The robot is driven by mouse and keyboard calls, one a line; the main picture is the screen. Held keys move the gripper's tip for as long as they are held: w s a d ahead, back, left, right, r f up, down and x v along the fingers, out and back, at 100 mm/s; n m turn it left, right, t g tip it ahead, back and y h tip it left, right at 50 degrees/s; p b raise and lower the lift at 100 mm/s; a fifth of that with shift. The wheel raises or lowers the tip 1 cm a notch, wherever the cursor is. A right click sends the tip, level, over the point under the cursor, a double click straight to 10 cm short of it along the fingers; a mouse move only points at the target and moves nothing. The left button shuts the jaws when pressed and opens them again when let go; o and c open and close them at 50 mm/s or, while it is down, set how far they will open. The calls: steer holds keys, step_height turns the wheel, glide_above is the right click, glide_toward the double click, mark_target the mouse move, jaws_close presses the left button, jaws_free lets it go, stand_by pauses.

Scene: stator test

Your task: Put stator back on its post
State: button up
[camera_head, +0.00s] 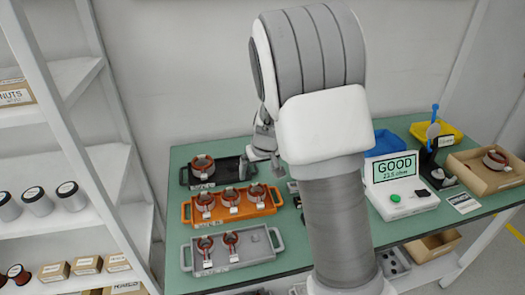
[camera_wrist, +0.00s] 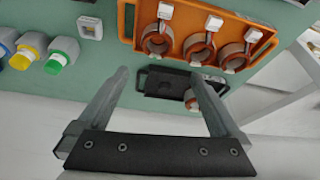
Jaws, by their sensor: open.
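Ring-shaped stators with copper-brown windings and white tags sit in trays on the green table. The black tray (camera_head: 224,181) holds one stator (camera_head: 203,167) at its left end; its right part looks empty. The orange tray (camera_head: 233,214) holds three stators (camera_head: 231,199). The grey tray (camera_head: 260,256) holds two stators and has a bare spot at its right. My gripper (camera_wrist: 160,76) is open and empty, over the black tray (camera_wrist: 160,92) in the wrist view. Its right finger partly covers the stator (camera_wrist: 191,98) there. In the head view my arm hides much of the gripper.
A tester (camera_head: 400,187) showing "GOOD" stands right of my arm. A cardboard box (camera_head: 481,180) with a stator, a blue-handled device (camera_head: 434,135) and blue and yellow bins are at the right. A white shelf (camera_head: 75,140) stands left. Colored knobs (camera_wrist: 53,62) show in the wrist view.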

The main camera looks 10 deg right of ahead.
steer(key=p+v, duration=0.1)
steer(key=v, duration=1)
steer(key=shift+r, duration=0.1)
steer(key=s+r, duration=0.4)
steer(key=s, duration=0.9)
steer(key=s+r+m+t, duration=0.1)
steer(key=s+r, duration=0.4)
steer(key=s, duration=0.8)
steer(key=shift+s+a+r+m+h, duration=0.2)
steer(key=shift+s+a+m+h, duration=0.15)
steer(key=shift+a, duration=0.1)
